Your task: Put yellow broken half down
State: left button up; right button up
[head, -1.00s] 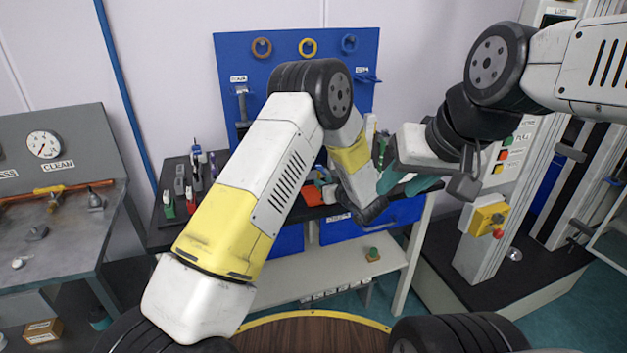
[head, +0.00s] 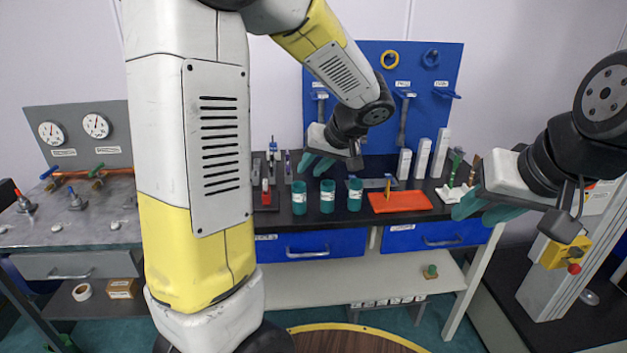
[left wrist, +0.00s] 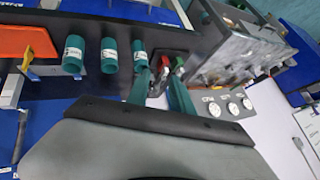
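A small yellow piece (head: 388,187), which looks like the yellow broken half, stands roughly upright at the orange mat (head: 402,203) on the black bench top. It also shows beside the mat in the left wrist view (left wrist: 28,58). My left gripper (head: 316,165) is above the bench, left of the yellow piece and apart from it. Its teal fingers are spread, with nothing held between them in the left wrist view (left wrist: 160,85). My right gripper (head: 484,209) is to the right of the mat, at the bench's right end. Its fingers look apart and empty.
Several teal labelled cups (head: 328,196) stand left of the mat, below my left gripper. White upright blocks (head: 422,158) and a blue tool board (head: 440,100) are behind. A grey gauge bench (head: 80,225) is at the left. A yellow switch box (head: 566,252) is at the right.

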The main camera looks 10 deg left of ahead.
pick_arm(q)
jog(key=s+d+r+m+t+h, duration=0.1)
jog(key=s+r+m+h, duration=0.1)
jog(key=s, duration=0.8)
jog(key=s+d+r+m+h, duration=0.1)
jog(key=s+r+h, duration=0.4)
jog(key=s, duration=0.5)
jog(key=shift+s+d+m+t+h, duration=0.25)
jog(key=shift+s+m+t+h, duration=0.15)
jog(key=shift+m+h, duration=0.4)
jog(key=shift+w, duration=0.1)
pick_arm(e)
jog(key=shift+c, duration=0.5)
